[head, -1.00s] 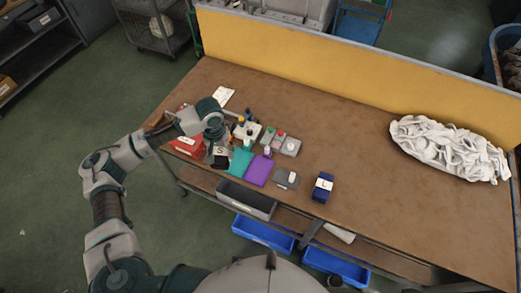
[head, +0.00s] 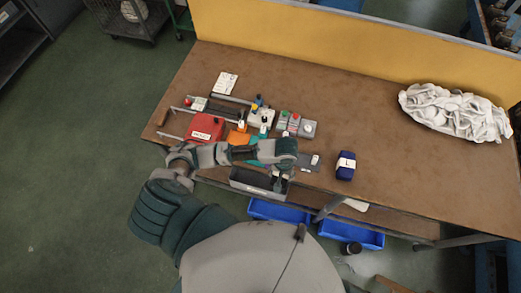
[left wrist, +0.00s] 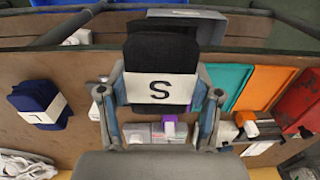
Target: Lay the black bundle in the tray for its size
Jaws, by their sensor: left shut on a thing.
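My left gripper (head: 280,182) is shut on the black bundle (left wrist: 160,55), which has a white band marked S and fills the upper middle of the left wrist view. The gripper's fingers (left wrist: 163,108) stand on either side of it. In the head view the gripper is at the table's front edge, by the right end of a grey tray (head: 245,188), and mostly hides the bundle. Two blue trays (head: 282,211) (head: 365,238) sit lower down. I cannot read a size on any tray. My right gripper is not in view.
A navy bundle marked L (head: 345,172) lies right of the gripper on the table (head: 400,190). A red case (head: 206,127), orange and teal sheets (left wrist: 262,88) (left wrist: 230,78) and small boxes (head: 308,128) lie behind the arm. A white cloth heap (head: 455,112) is far right.

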